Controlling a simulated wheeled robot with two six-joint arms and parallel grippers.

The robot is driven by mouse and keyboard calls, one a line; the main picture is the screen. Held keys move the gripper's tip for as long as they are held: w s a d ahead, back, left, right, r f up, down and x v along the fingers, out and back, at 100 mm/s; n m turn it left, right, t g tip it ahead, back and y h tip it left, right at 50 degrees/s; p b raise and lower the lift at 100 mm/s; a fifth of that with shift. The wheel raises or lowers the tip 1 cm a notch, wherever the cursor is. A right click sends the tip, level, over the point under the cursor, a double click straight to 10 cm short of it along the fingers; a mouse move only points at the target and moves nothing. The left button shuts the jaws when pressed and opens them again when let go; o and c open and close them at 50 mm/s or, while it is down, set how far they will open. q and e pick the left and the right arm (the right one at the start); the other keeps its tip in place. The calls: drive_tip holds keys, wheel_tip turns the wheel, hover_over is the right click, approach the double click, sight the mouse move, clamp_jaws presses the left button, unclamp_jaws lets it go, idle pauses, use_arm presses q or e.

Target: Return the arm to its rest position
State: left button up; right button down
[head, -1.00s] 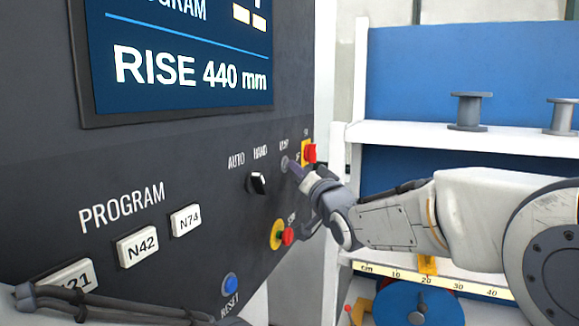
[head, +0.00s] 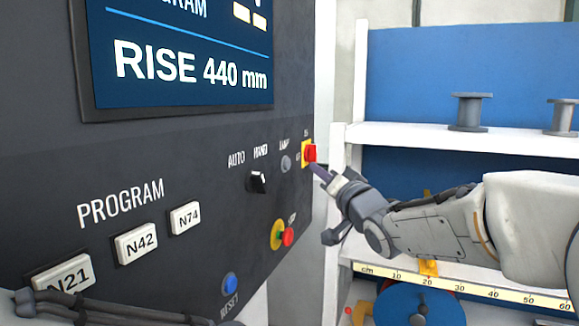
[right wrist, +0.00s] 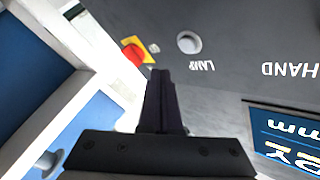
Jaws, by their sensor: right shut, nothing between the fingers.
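My right gripper (head: 318,170) is shut and empty, in front of the dark control panel (head: 200,165) near its right edge. In the head view its tip overlaps the area just below the red switch on a yellow plate (head: 309,154); whether it touches cannot be told. In the right wrist view the shut fingers (right wrist: 160,85) point at the panel, between the red and yellow switch (right wrist: 134,52) and the grey round lamp (right wrist: 189,42). The lamp also shows in the head view (head: 286,163). My left arm crosses the lower left of the head view; its gripper tips are not clearly shown.
The panel carries a black selector knob (head: 257,182), a red and yellow button (head: 287,237), a blue reset button (head: 230,284) and program keys (head: 136,243). The screen (head: 185,55) reads RISE 440 mm. White shelves (head: 450,135) with grey spools (head: 469,112) stand at right.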

drive_tip(key=shift+s+d, duration=0.3)
drive_tip(key=shift+d, duration=0.6)
drive_tip(key=s+a+f+n+g+h+b, duration=0.15)
drive_tip(key=s+f+g, duration=0.35)
drive_tip(key=s+f, duration=0.5)
drive_tip(key=s+a+f+n+g+h+b, duration=0.1)
drive_tip(key=s+f+n+g+h, duration=0.25)
drive_tip(key=f, duration=1.05)
drive_tip(key=s+d+f+n+g+h+b, duration=0.1)
drive_tip(key=s+f+g, duration=0.3)
drive_tip(key=s, duration=0.8)
drive_tip(key=s+d+f+n+g+h+b, duration=0.1)
drive_tip(key=s+d+f+n+g, duration=0.2)
drive_tip(key=s, duration=0.9)
wheel_tip(320, 180, down, 4)
drive_tip(key=shift+s+d+g+h, duration=0.2)
drive_tip(key=shift+d+g+h, duration=0.15)
drive_tip(key=shift+g, duration=0.6)
